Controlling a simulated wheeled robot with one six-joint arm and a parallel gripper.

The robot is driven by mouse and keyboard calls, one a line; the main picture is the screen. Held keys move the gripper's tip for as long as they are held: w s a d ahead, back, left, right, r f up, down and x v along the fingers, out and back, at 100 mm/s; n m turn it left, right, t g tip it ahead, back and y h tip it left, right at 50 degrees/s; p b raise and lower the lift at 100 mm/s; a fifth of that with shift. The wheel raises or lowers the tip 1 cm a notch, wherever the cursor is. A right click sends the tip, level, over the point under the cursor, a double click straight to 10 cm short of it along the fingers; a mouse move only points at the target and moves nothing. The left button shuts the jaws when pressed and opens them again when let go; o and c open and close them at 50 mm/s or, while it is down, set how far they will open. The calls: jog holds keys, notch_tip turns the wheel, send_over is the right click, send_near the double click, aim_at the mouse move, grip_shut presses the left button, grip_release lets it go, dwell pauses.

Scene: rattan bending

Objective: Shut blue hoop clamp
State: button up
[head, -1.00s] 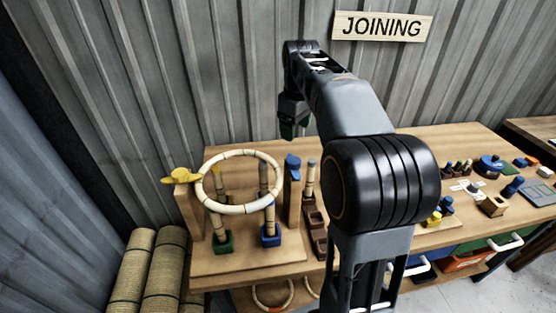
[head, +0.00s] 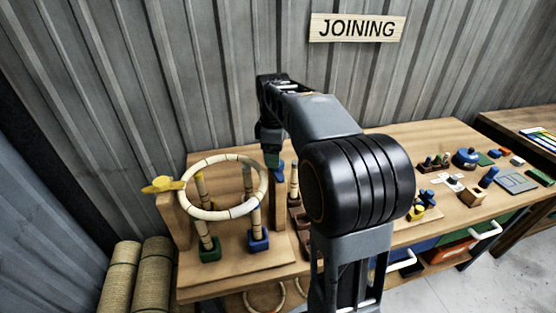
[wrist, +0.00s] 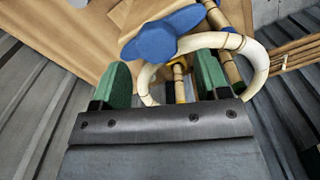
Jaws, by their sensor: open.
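The blue hoop clamp (head: 278,173) sits on top of a wooden post right of the pale rattan hoop (head: 206,214); my gripper hides part of it. In the wrist view the blue clamp (wrist: 155,42) is a knob with an arm reaching up and right, close by the hoop (wrist: 258,70). Whether it is shut on the hoop I cannot tell. My gripper (head: 271,160) points down just above the clamp. In the wrist view its green fingers are apart and empty (wrist: 162,80), with the blue clamp just beyond the gap.
A yellow clamp (head: 163,184) stands on the left post. Rattan uprights rise from a green block (head: 210,250) and a blue block (head: 258,240) under the hoop. Small parts lie on the right of the bench. A corrugated wall (head: 200,60) is close behind.

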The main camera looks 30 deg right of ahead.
jog(key=shift+f, duration=1.6)
